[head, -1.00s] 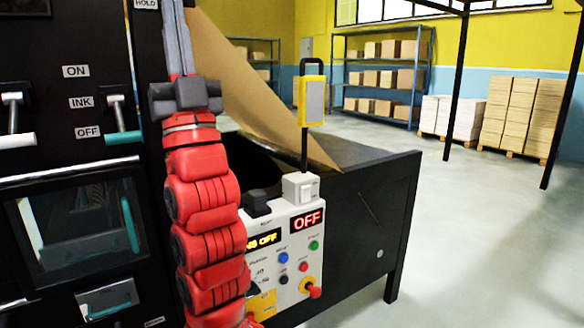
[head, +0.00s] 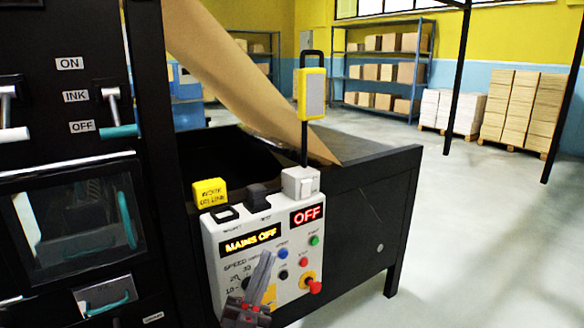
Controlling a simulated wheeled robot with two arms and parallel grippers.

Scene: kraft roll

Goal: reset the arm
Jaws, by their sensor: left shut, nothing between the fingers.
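My left gripper (head: 258,284) shows at the bottom of the head view, in front of the lower part of the white control panel (head: 213,245). Its grey fingers are together, point up and hold nothing. It hides part of the panel's speed dial area; I cannot tell whether it touches the panel. The rest of the left arm is below the picture. My right gripper is out of view. The panel's displays read "MAINS OFF" (head: 251,241) and "OFF" (head: 307,215).
A black machine (head: 160,200) with levers fills the left. Brown kraft paper (head: 240,80) slopes into a black bin (head: 385,190). A yellow-framed device (head: 311,95) stands on a pole above the panel. Shelves (head: 385,70) and pallet stacks (head: 510,105) stand behind. The floor at right is clear.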

